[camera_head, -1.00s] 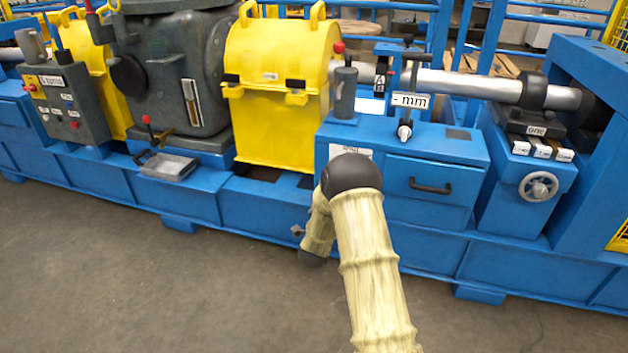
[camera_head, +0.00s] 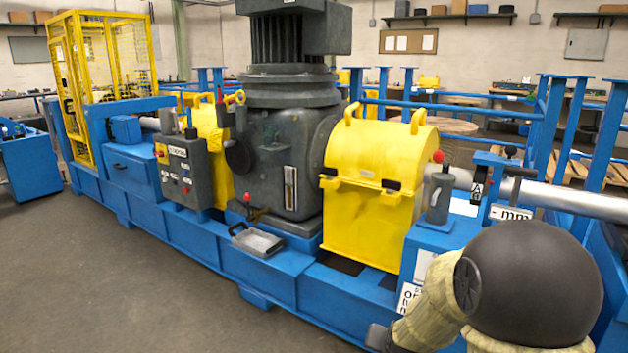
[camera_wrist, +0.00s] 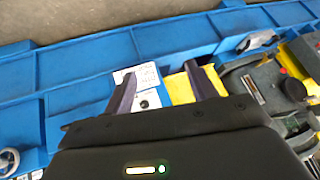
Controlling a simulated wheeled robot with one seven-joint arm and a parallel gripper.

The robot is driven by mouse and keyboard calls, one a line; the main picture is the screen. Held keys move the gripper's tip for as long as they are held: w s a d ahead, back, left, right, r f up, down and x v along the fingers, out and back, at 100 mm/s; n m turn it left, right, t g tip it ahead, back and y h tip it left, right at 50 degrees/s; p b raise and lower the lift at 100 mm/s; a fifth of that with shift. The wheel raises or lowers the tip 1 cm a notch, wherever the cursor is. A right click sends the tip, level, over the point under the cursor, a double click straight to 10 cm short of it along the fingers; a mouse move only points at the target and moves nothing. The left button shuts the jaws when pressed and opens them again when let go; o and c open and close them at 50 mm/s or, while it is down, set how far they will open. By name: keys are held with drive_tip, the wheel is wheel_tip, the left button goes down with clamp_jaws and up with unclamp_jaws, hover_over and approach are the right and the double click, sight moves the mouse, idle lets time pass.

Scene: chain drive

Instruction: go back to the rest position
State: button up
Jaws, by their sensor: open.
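My gripper (camera_wrist: 160,70) is open in the wrist view, its two dark fingers apart with nothing held between them. Beyond the fingers are a white label (camera_wrist: 147,76) on the blue frame and part of the yellow guard (camera_wrist: 181,90). In the head view my covered arm fills the lower right corner, with its black round joint close to the camera. My gripper cannot be made out clearly there.
The blue machine base (camera_head: 265,270) runs across the head view, carrying a grey gearbox (camera_head: 280,150), a yellow guard (camera_head: 370,215) and a grey control box (camera_head: 185,172). A yellow cage (camera_head: 100,75) stands at the far left. The floor (camera_head: 120,290) in front is clear.

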drive_tip(key=s+r+n+g+p, duration=0.25)
drive_tip(key=s+n+g, duration=0.25)
drive_tip(key=s, duration=1.2)
drive_tip(key=w+p+v, duration=0.2)
drive_tip(key=p+v, duration=1)
drive_tip(key=w+r+p+v, duration=0.1)
drive_tip(key=w+p+v, duration=0.2)
drive_tip(key=p+v, duration=0.9)
drive_tip(key=w+r+p+v, duration=0.1)
drive_tip(key=w+p+v, duration=0.2)
drive_tip(key=p+v, duration=0.9)
drive_tip(key=shift+w+r+p, duration=0.3)
drive_tip(key=shift+r, duration=0.1)
drive_tip(key=shift+f, duration=0.1)
